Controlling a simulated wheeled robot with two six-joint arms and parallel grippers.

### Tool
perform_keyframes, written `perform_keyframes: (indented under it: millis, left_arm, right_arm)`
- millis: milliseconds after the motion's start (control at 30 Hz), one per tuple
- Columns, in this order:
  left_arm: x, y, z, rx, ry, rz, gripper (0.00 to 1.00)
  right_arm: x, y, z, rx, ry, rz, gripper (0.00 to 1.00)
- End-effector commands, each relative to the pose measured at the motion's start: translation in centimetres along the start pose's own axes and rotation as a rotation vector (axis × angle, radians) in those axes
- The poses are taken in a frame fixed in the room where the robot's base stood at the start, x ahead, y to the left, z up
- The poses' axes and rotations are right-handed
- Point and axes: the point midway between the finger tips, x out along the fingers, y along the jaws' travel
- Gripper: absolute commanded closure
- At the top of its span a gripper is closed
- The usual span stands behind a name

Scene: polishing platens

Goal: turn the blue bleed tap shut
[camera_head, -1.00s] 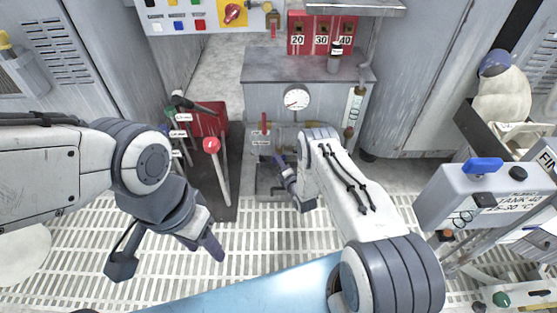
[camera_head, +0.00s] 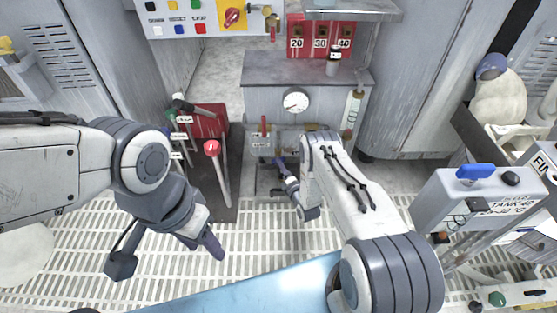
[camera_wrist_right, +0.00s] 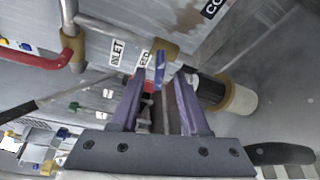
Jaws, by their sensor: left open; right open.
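The blue bleed tap (camera_wrist_right: 159,68) shows in the right wrist view as a small blue handle below the pipe, beside a partly hidden label that seems to read BLEED. My right gripper (camera_wrist_right: 160,82) is open, with its purple fingers either side of the blue handle; I cannot tell whether they touch it. In the head view my right gripper (camera_head: 281,168) is low in front of the grey cabinet, and I cannot make out the tap there. My left gripper (camera_head: 168,258) is open and empty over the grating, far left of the cabinet.
A red lever (camera_wrist_right: 40,62) on piping and a tan-and-black cylindrical fitting (camera_wrist_right: 228,94) flank the fingers in the wrist view. The grey cabinet (camera_head: 265,68) carries a round gauge (camera_head: 296,102). A red-knobbed lever (camera_head: 212,148) stands left of my right gripper.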

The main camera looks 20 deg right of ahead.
Motion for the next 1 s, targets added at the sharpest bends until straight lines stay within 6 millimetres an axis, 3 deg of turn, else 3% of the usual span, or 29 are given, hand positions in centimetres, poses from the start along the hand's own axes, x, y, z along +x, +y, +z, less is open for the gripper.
perform_keyframes:
  millis: [33, 200, 433, 833, 1000]
  left_arm:
    - [-1.3, 0.1, -0.1, 0.0, 0.0, 0.0, 0.5]
    - [-2.9, 0.2, -0.2, 0.0, 0.0, 0.0, 0.5]
    - [-3.9, 0.3, -0.2, 0.0, 0.0, 0.0, 0.5]
    - [-3.9, 0.3, -0.2, 0.0, 0.0, 0.0, 0.5]
    - [-4.0, 0.3, -0.2, 0.0, 0.0, 0.0, 0.5]
  right_arm:
    - [-1.4, 0.4, 0.2, 0.003, 0.0, -0.007, 0.55]
    - [-4.6, 0.4, 0.2, 0.002, -0.001, -0.004, 0.55]
    - [-7.2, 0.1, 0.1, 0.001, -0.001, -0.002, 0.55]
    - [-7.2, 0.2, 0.1, 0.005, 0.002, -0.003, 0.55]
    - [-4.5, 2.7, 0.9, 0.089, 0.031, -0.063, 0.55]
